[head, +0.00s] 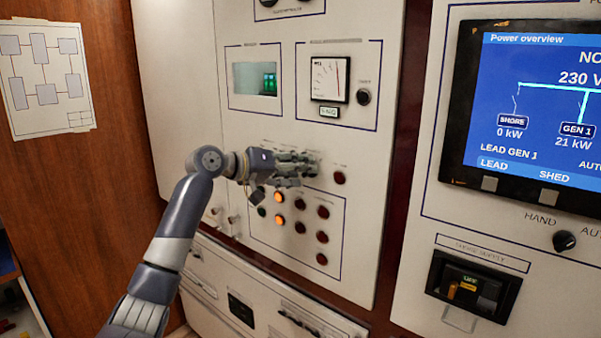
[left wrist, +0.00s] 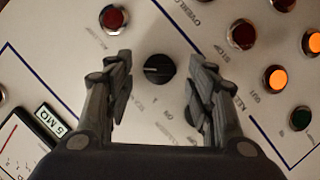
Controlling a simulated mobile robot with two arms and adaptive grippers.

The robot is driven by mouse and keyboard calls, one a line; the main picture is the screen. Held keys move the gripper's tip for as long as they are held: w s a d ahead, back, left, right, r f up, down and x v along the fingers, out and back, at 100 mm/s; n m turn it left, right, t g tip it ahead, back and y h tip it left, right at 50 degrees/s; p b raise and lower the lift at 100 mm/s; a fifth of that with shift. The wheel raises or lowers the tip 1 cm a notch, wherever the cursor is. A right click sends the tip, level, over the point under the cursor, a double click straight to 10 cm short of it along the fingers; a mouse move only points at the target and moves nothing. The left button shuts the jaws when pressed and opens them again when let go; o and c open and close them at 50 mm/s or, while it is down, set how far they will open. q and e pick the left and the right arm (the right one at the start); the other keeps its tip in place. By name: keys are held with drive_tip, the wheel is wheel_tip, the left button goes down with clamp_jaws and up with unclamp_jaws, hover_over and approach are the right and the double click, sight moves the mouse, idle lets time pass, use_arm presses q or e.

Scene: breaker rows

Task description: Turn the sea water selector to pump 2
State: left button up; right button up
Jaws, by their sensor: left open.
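A round black selector knob (left wrist: 159,69) shows in the left wrist view on the cream panel, with a pale pointer line toward the picture's left. The lettering beside it is small and upside down, so I cannot read its positions surely. My left gripper (left wrist: 161,90) is open, with one finger on each side of the knob and visible gaps to both. In the head view the left gripper (head: 300,167) is at the panel's middle and hides the knob. My right gripper is in neither view.
A red button (left wrist: 113,19) sits close to the left finger; in the head view a red button (head: 340,178) is right of the gripper. Lit orange lamps (head: 279,196) and several red ones are below. A gauge (head: 330,79) and a small black knob (head: 363,97) are above.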

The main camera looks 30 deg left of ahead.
use_arm(q)
drive_tip(key=v, duration=1.1)
